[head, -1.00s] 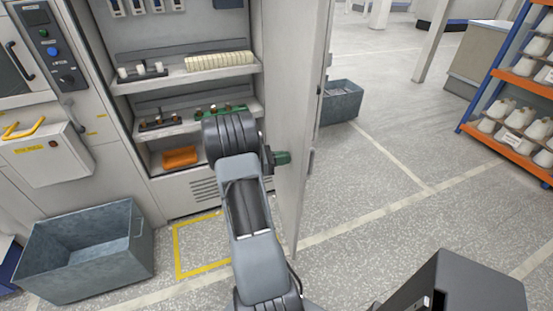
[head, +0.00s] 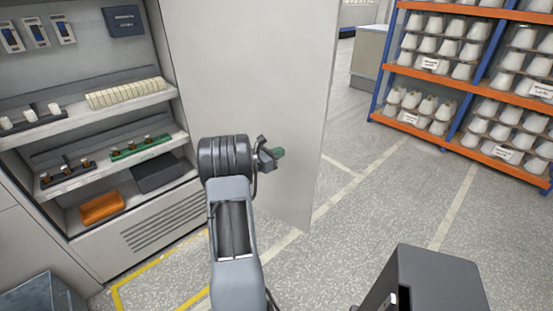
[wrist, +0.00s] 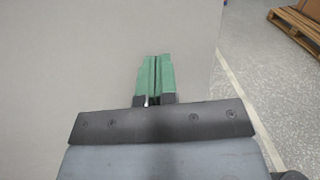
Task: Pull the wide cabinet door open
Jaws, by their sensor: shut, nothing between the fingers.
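The wide cabinet door (head: 290,60) is a plain light grey panel. It stands swung well out from the cabinet (head: 100,243) on its left, with its inner face toward me in the head view. The cabinet's shelves are exposed. My gripper (head: 278,153) is in front of the door's inner face, toward its free edge. In the wrist view the green fingers (wrist: 154,78) are together with nothing between them, and the grey door panel (wrist: 70,60) fills the left and middle. I cannot tell whether the fingertips touch the panel. The door's handle is not visible.
The cabinet shelves hold a cream row of pieces (head: 126,93), a green rack (head: 140,147) and an orange bin (head: 102,207). A grey tub (head: 40,293) stands at lower left. Orange-and-blue racking (head: 455,142) with white cones is at right. Open floor lies between door and racking.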

